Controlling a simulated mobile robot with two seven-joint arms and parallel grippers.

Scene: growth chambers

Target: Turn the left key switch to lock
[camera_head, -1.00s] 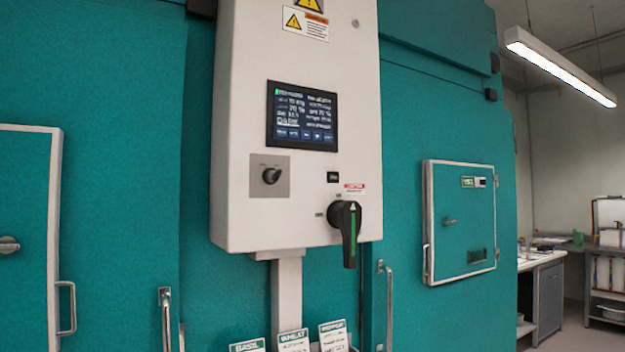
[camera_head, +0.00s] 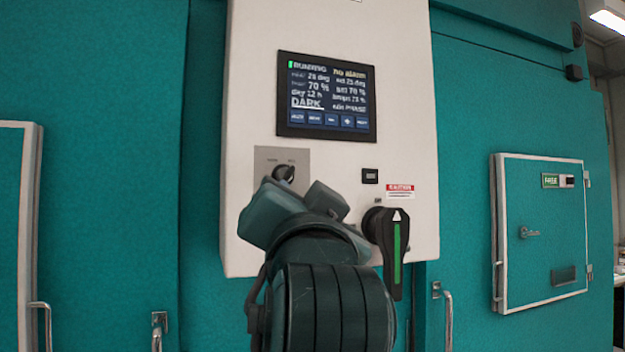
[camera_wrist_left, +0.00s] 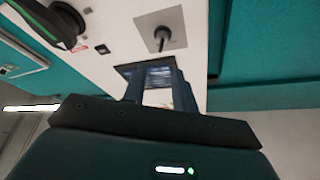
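The key switch (camera_head: 284,173) is a small black knob on a grey square plate (camera_head: 264,160), low on the left of the white control box (camera_head: 245,100). Its grip slants up to the right; the labels are too small to read. In the left wrist view the switch (camera_wrist_left: 162,38) shows beyond my fingers, with the picture turned over. My left gripper (camera_head: 298,200) is in front of the box, just below and right of the switch, partly covering the plate. In the left wrist view my left gripper (camera_wrist_left: 160,75) has a gap between its fingers and holds nothing. My right gripper is not in view.
A large black rotary handle (camera_head: 396,245) with a green stripe sticks out right of my left gripper. A touchscreen (camera_head: 327,97) sits above the switch. A small hatch (camera_head: 543,230) is at right. Door handles (camera_head: 447,315) stand out below.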

